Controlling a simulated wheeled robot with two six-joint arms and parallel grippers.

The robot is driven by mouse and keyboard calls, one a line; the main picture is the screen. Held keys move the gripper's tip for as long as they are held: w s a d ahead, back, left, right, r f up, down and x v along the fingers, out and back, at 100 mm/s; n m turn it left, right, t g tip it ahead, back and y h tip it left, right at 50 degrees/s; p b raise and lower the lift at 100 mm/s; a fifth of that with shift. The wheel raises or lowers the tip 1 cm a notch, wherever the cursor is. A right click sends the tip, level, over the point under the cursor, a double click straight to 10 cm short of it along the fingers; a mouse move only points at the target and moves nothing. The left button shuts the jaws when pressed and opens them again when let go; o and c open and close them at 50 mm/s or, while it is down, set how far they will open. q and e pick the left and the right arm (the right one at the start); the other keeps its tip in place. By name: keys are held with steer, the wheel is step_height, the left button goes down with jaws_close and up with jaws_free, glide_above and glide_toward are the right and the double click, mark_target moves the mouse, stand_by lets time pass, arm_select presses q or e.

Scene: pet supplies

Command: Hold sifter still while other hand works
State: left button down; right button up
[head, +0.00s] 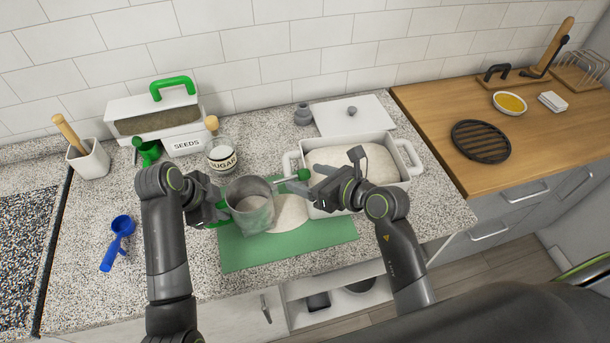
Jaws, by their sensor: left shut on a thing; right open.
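The sifter (250,212) is a grey metal cup standing over the left part of a green mat (330,236). A thin rod with a green knob (304,174) sticks out from its right side. My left gripper (219,212) is shut on the sifter at its left side, where a bit of green handle shows; the fingers partly hide the grip. My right gripper (314,184) is open at the green knob. I cannot tell whether its fingers touch it. A pale powder pile (291,212) lies on the mat beside the sifter.
A white tub (405,176) of pale powder stands right behind my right gripper, its lid (372,115) behind it. A sugar jar (222,163) and SEEDS box (187,146) stand behind the sifter. A blue scoop (118,243) lies at left. The mat's front is clear.

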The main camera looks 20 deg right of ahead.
steer(key=v, duration=1)
steer(key=shift+s+d, duration=0.1)
steer(key=shift+f, duration=0.1)
steer(key=c, duration=0.4)
steer(key=shift+f, duration=0.25)
steer(key=shift+c, duration=0.4)
steer(key=w+d+n+g+y, duration=0.5)
steer(key=w+d+n+g, duration=0.1)
steer(key=w+n+g, duration=0.15)
steer(key=r+x, duration=0.1)
steer(key=x, duration=1)
steer(key=shift+s+a, duration=0.25)
steer(key=shift+a, duration=0.25)
steer(key=shift+f, duration=0.1)
